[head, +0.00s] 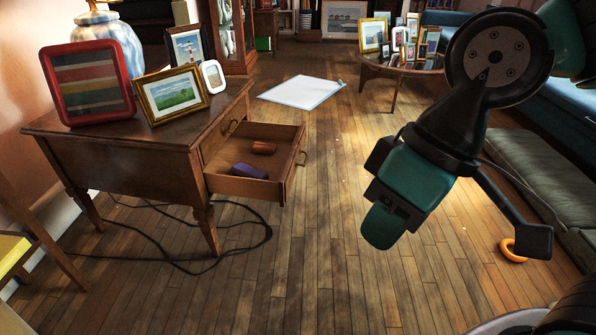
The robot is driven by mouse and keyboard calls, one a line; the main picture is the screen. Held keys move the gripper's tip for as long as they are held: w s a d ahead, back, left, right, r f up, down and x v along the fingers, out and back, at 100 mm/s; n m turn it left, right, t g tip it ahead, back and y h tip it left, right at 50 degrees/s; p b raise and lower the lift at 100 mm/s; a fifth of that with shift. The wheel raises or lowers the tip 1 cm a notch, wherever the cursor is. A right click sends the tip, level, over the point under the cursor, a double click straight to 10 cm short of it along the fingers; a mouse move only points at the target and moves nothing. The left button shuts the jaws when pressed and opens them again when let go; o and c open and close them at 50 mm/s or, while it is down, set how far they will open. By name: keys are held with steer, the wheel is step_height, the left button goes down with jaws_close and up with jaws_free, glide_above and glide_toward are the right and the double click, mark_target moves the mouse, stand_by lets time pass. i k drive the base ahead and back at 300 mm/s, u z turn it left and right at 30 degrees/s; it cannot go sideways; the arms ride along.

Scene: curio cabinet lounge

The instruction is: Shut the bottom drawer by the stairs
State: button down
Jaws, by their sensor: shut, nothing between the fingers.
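A wooden side table (125,152) stands at the left with its lower drawer (246,188) pulled well out to the right. The drawer holds a purple block-like thing (249,174) and a reddish-brown thing (264,148). A handle (302,158) is on its front. The drawer above it, with its own handle (230,127), looks closed. My gripper (382,226) is shut and empty, pointing down and left. In the picture it is right of the open drawer and apart from it. I cannot make out any stairs.
Picture frames (174,93) and a blue-white lamp base (108,42) stand on the table. A dark cable (245,243) loops on the floor below it. Open floor (325,235) lies between drawer and gripper. An orange ring (513,251) lies at the right, near a grey cushioned seat (530,165).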

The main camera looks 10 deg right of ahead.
mark_target(289, 140)
steer(key=u, duration=0.95)
steer(key=k, duration=0.1)
steer(key=z, duration=1.3)
steer(key=i, duration=1)
steer(key=u, duration=0.4)
